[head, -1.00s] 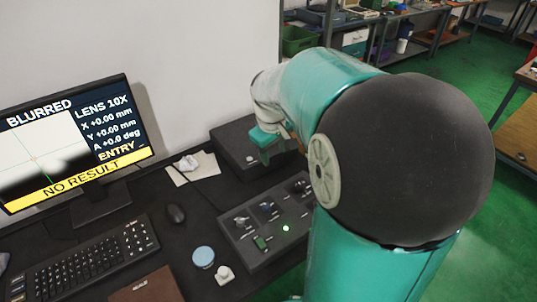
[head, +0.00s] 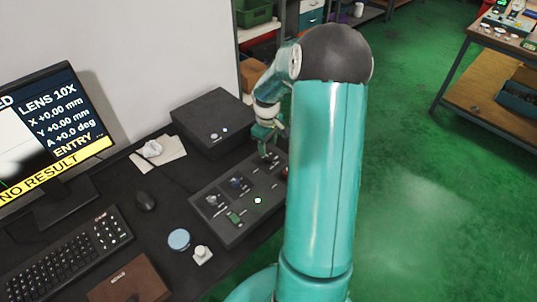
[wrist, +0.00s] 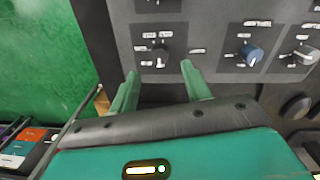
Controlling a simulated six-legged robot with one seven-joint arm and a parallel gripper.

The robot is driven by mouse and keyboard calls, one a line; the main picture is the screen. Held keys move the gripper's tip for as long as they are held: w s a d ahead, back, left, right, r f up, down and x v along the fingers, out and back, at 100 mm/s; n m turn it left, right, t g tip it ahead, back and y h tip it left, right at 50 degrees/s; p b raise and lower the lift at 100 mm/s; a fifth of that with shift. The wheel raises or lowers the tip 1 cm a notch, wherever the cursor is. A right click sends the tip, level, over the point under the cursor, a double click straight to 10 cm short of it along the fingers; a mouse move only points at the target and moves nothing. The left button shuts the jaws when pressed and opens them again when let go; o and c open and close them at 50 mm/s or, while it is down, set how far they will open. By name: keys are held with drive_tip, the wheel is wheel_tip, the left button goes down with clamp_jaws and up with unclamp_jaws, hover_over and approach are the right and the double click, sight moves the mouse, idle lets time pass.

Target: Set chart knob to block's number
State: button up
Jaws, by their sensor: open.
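A dark control panel (head: 270,196) carries several knobs with small labels. In the wrist view, a dark knob (wrist: 160,54) lies just beyond and between the fingertips of my gripper (wrist: 160,72). The fingers are apart, with nothing between their pads; I cannot tell whether they touch the knob. A blue knob (wrist: 250,54) and a grey knob (wrist: 303,54) sit to its right. In the head view, my gripper (head: 267,140) is over the panel's right end and partly hides it. The labels are too small to read surely, so I cannot tell which is the chart knob. No numbered block is identifiable.
A monitor (head: 50,125) reads "NO RESULT". A dark box (head: 205,112) stands behind the panel. A keyboard (head: 65,262), mouse (head: 146,200), blue disc (head: 179,239) and small pale piece (head: 203,255) lie to the left. Green floor (head: 410,210) is at the right.

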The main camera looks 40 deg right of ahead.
sight(268, 157)
wheel_tip(268, 157, down, 6)
drive_tip(key=shift+d+r, duration=0.1)
drive_tip(key=c, duration=1)
